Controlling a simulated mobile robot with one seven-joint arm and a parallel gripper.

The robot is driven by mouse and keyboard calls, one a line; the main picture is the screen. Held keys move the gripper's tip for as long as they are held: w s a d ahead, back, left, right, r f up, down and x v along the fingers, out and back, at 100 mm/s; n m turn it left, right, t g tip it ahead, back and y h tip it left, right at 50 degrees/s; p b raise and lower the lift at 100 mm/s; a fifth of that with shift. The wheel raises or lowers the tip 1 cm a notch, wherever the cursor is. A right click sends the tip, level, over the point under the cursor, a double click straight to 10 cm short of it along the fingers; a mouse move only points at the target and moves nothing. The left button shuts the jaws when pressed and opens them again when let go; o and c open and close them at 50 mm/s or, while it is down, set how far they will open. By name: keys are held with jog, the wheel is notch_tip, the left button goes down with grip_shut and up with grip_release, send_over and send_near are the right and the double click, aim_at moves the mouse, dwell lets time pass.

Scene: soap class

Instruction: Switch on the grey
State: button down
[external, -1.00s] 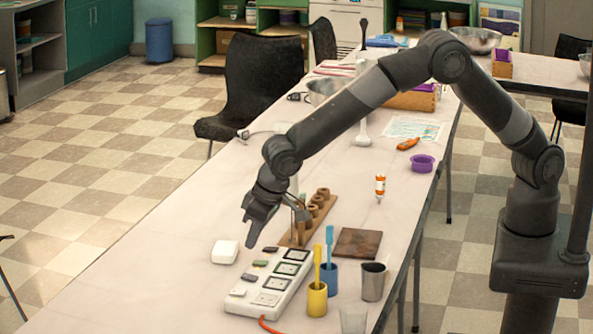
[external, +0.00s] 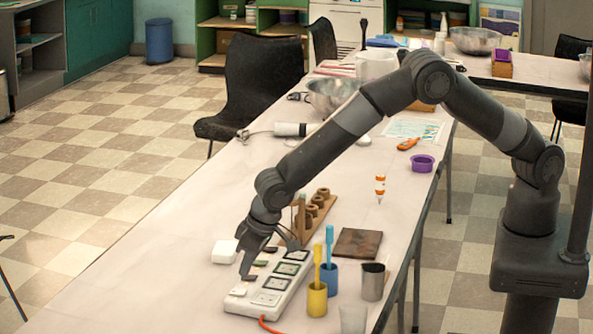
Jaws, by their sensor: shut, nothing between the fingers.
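A white power strip (external: 263,303) lies on the table, with several sockets and a row of rocker switches along its left side. The switches are dark (external: 270,250), dark green (external: 260,263), grey (external: 251,278) and near-white (external: 238,290). My gripper (external: 246,275) is shut and empty, pointing down, with its tips at the grey switch and partly covering it. I cannot tell whether the tips touch it or which way it is tipped.
A white box (external: 224,252) sits left of the strip. Yellow (external: 317,300) and blue (external: 329,279) cups, a metal cup (external: 373,282) and a brown board (external: 358,243) stand to the right. A wooden rack (external: 318,212) is behind. The table's left side is clear.

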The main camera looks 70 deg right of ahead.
jog(key=shift+s+f, duration=0.1)
jog(key=shift+s, duration=0.8)
jog(key=shift+r, duration=0.6)
jog(key=v, duration=1.3)
jog(key=shift+w, duration=0.3)
jog(key=shift+w+r, duration=0.1)
jog(key=shift+w+r, duration=0.15)
jog(key=shift+w, duration=0.55)
